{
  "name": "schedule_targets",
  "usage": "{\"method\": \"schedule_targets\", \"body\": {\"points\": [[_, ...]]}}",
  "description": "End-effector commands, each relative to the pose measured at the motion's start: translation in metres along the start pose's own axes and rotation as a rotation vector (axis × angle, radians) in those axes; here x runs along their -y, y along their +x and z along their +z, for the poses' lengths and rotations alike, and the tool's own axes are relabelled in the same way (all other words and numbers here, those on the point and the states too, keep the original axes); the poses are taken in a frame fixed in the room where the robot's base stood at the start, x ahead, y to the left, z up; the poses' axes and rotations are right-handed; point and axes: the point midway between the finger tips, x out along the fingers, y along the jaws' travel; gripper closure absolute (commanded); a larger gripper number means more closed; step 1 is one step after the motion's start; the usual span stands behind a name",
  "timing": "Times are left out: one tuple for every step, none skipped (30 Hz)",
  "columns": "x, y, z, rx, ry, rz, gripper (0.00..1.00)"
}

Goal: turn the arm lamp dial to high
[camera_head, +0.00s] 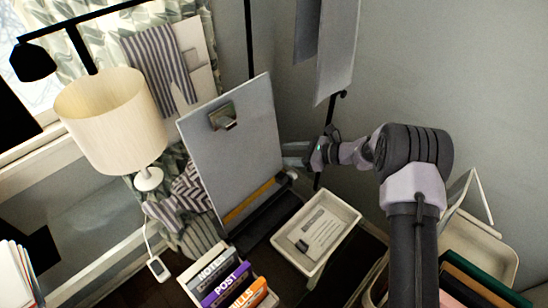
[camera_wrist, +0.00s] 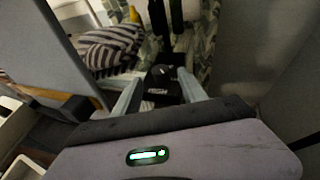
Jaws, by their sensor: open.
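A black arm lamp with a dark shade (camera_head: 33,61) reaches in from the upper left in the head view. In the wrist view, a small black box with a round dial (camera_wrist: 161,74) on top lies ahead, between my fingers in the picture. It looks like the arm lamp's dial; its setting and the lettering on its front are too small to read. My gripper (camera_wrist: 158,92) is open and empty, its two pale fingers on either side of the box. Whether they touch it I cannot tell. In the head view my gripper (camera_head: 296,154) is partly behind the grey board, which hides the dial.
The upright grey board (camera_head: 240,150) stands left of my gripper. A cream table lamp (camera_head: 115,120), striped cloth (camera_head: 160,65), a white tray (camera_head: 347,219) and labelled boxes (camera_head: 225,285) are nearby. Grey cloth (camera_head: 340,50) hangs above; the wall is at right.

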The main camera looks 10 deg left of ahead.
Motion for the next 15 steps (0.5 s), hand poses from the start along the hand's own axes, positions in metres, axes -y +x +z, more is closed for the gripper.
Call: {"method": "schedule_targets", "body": {"points": [[-0.001, 0.013, -0.004, -0.001, -0.003, 0.003, 0.5], [-0.001, 0.019, -0.003, 0.0, -0.002, 0.002, 0.5], [-0.001, 0.027, -0.003, 0.0, -0.001, 0.003, 0.5], [-0.001, 0.031, -0.003, -0.001, -0.002, 0.002, 0.5], [-0.001, 0.035, -0.003, -0.002, -0.003, 0.002, 0.5], [0.0, 0.041, -0.002, -0.001, -0.003, 0.002, 0.5], [0.0, 0.043, -0.002, 0.0, -0.002, 0.001, 0.5], [0.0, 0.045, -0.001, 0.0, -0.002, 0.001, 0.5], [0.0, 0.048, -0.001, -0.001, -0.002, 0.001, 0.5], [0.0, 0.049, -0.001, -0.001, -0.002, 0.001, 0.5], [0.0, 0.05, -0.001, -0.001, -0.002, 0.001, 0.5], [0.0, 0.051, 0.0, -0.001, -0.002, 0.001, 0.5], [0.0, 0.051, 0.0, -0.001, -0.002, 0.001, 0.5], [0.0, 0.052, 0.0, -0.001, -0.002, 0.001, 0.5], [0.0, 0.052, 0.0, -0.001, -0.002, 0.001, 0.5]]}}
